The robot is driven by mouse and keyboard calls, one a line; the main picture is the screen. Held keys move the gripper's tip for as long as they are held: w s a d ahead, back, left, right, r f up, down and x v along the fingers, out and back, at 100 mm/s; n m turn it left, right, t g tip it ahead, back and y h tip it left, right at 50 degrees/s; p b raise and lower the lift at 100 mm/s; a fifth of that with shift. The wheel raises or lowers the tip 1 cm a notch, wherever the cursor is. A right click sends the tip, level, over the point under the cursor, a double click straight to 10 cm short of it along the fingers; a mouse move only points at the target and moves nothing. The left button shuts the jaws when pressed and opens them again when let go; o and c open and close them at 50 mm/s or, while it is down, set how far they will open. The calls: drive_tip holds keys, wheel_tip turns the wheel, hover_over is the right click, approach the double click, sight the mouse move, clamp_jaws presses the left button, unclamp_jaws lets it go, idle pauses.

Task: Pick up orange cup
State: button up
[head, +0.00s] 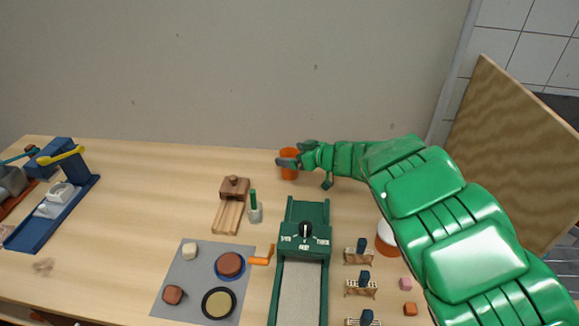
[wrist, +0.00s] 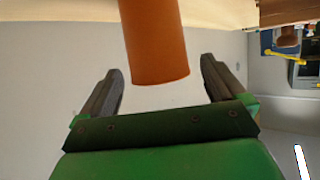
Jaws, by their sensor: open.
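The orange cup (head: 289,165) stands at the back of the wooden table, close to the wall. In the wrist view the cup (wrist: 157,45) shows as a plain orange cylinder, cut off by the top edge. My gripper (head: 287,163) reaches it from the right with the green arm. In the wrist view my gripper (wrist: 160,85) is open, with one dark finger on each side of the cup's end. Gaps show between the cup and both fingers, so it is not gripped. Part of the cup is hidden behind a finger in the head view.
A wooden block device (head: 232,190) and a small pot with a green stick (head: 255,209) stand in front of the cup. A green slab roller (head: 303,240) is nearer the front. A grey mat (head: 173,262) holds clay pieces.

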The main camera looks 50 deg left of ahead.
sight(283, 153)
drive_tip(key=shift+x, duration=1.9)
drive_tip(key=shift+f, duration=0.1)
drive_tip(key=shift+d, duration=0.1)
drive_tip(key=c, duration=1.1)
drive_tip(key=shift+o, duration=0.2)
drive_tip(key=s+d+r, duration=0.3)
drive_tip(key=d+r, duration=0.3)
drive_tip(key=s+d+r, duration=0.3)
drive_tip(key=d+r, duration=0.3)
drive_tip(key=r, duration=0.1)
drive_tip(key=shift+s, duration=0.4)
